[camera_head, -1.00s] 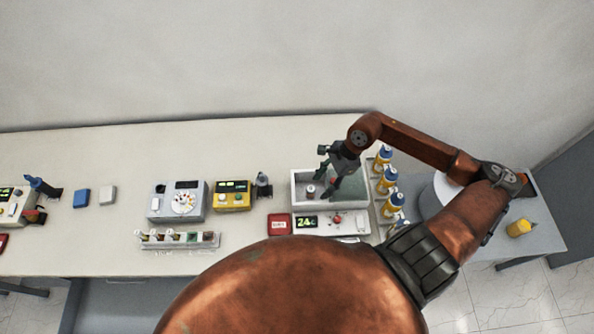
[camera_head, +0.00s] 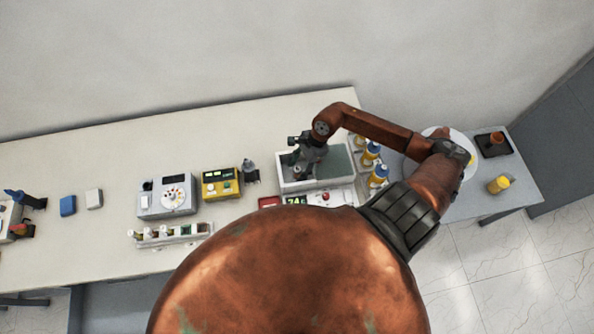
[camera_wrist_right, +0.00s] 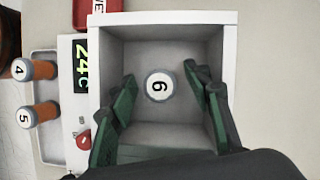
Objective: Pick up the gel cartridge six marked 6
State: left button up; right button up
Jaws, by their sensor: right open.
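The gel cartridge six (camera_wrist_right: 159,86) stands upright in a grey open-topped basin (camera_wrist_right: 229,60), its round white top marked 6 facing up in the right wrist view. My right gripper (camera_wrist_right: 160,77) is open, with one green-padded finger to each side of the cartridge and a gap on both sides. In the head view my right gripper (camera_head: 305,163) is over the left part of the basin (camera_head: 318,184); the cartridge is hard to make out there. My left gripper is not in view.
Cartridges marked 4 (camera_wrist_right: 22,69) and 5 (camera_wrist_right: 27,117) stand left of the basin in the wrist view. A panel reading 24C (camera_wrist_right: 81,64) and a red button (camera_wrist_right: 84,140) lie between.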

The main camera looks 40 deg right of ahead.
jog(key=shift+c, duration=0.4)
grip_shut()
jog(key=shift+r, duration=0.1)
